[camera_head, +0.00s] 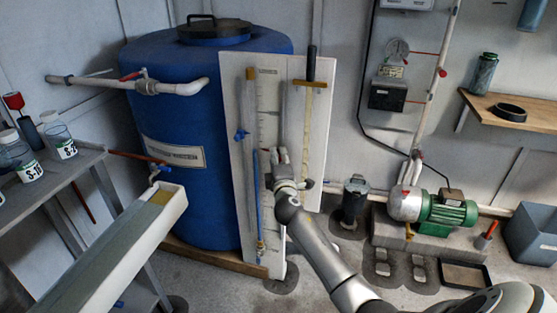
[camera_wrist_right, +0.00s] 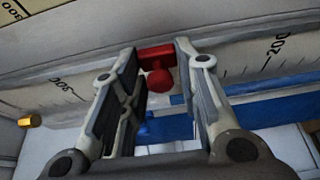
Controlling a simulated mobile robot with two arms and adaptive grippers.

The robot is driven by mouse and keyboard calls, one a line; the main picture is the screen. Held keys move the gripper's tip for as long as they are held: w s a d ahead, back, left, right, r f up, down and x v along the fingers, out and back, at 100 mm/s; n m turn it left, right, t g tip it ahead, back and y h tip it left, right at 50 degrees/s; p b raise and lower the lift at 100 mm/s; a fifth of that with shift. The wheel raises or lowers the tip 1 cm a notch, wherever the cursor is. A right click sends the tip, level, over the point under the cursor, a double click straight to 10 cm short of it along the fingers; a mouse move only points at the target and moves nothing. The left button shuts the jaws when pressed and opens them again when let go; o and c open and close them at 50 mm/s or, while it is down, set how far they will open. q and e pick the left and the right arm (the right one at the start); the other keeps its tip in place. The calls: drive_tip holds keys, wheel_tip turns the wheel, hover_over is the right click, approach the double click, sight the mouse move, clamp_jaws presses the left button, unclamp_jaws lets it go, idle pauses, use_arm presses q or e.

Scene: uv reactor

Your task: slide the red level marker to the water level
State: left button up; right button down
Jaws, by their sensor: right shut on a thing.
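A white gauge board (camera_head: 268,85) with a printed scale stands in front of the blue tank. On it is a sight tube with a blue water column (camera_head: 257,185). My right gripper (camera_head: 279,158) is at the board, beside the tube. In the right wrist view the small red level marker (camera_wrist_right: 157,68) lies between the fingertips of my right gripper (camera_wrist_right: 158,62), which is shut on it. The blue column (camera_wrist_right: 255,112) runs rightward there past the 200 mark. Its left end is partly hidden by the fingers. My left gripper is not shown.
A long open trough (camera_head: 130,240) is at the lower left. The blue tank (camera_head: 165,105) is behind. A green pump (camera_head: 440,212) and pipes are at the right.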

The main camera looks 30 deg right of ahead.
drive_tip(key=shift+r, duration=0.1)
drive_tip(key=c, duration=1.3)
unclamp_jaws()
drive_tip(key=shift+c, duration=0.2)
drive_tip(key=shift+s+a, duration=0.1)
drive_tip(key=v, duration=1.1)
drive_tip(key=shift+s, duration=0.35)
drive_tip(key=shift+a, duration=0.15)
